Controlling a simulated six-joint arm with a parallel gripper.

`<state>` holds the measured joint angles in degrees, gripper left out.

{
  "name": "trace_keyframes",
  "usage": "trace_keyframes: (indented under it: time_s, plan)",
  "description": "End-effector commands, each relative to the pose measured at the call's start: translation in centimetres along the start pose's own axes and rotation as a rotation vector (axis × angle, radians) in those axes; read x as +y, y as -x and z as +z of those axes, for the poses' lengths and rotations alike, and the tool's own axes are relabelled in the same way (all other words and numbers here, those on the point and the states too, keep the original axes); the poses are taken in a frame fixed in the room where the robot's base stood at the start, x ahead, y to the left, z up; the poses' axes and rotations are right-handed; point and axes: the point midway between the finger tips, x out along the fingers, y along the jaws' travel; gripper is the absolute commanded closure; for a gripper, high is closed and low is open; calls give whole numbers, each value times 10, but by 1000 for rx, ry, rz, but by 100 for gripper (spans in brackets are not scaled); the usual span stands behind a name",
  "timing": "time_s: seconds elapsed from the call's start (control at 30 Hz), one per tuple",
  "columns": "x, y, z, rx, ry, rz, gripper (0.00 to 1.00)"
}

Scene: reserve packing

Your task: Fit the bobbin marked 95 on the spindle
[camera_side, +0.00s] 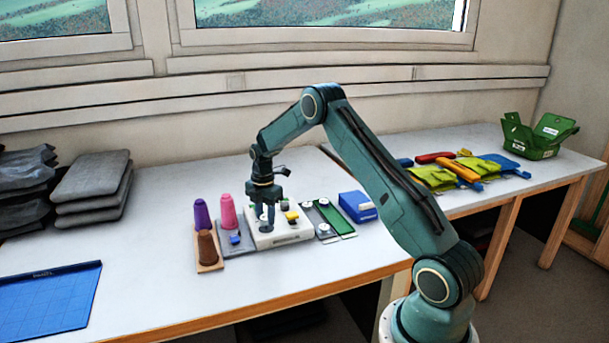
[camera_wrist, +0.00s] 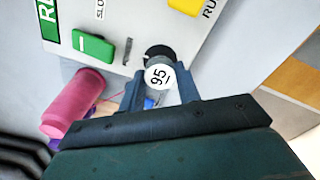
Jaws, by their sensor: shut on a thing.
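The bobbin marked 95 (camera_wrist: 158,76) shows its white round face in the wrist view. My gripper (camera_wrist: 160,84) is shut on it, one finger on each side. A dark round part (camera_wrist: 158,51) shows just behind the bobbin, over the white machine (camera_wrist: 120,18); I cannot tell whether it is part of the bobbin or the machine. A thin grey pin (camera_wrist: 128,50) stands left of it; I cannot tell if this is the spindle. In the side view my gripper (camera_side: 267,216) points down over the machine (camera_side: 283,237), and the bobbin there is too small to make out.
Purple (camera_side: 202,214), pink (camera_side: 228,211) and brown (camera_side: 207,247) cones stand left of the machine. A green tray (camera_side: 336,219) and a blue box (camera_side: 358,206) lie to its right. The machine carries a green switch (camera_wrist: 93,47) and a yellow button (camera_wrist: 185,6). The table front is clear.

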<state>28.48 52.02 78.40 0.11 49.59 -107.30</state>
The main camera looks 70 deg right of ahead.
Motion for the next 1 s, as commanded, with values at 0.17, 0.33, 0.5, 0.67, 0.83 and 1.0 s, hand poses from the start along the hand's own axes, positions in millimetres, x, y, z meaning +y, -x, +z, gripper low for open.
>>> trace_keyframes:
  time_s: [0.17,0.33,0.5,0.67,0.83,1.0]
  plan:
    - [0,-1,0,0,0,0,88]
    - [0,-1,0,0,0,0,88]
    - [0,-1,0,0,0,0,88]
    - [0,-2,0,0,0,0,88]
    - [0,-4,0,0,0,0,88]
    - [0,-7,0,0,0,0,88]
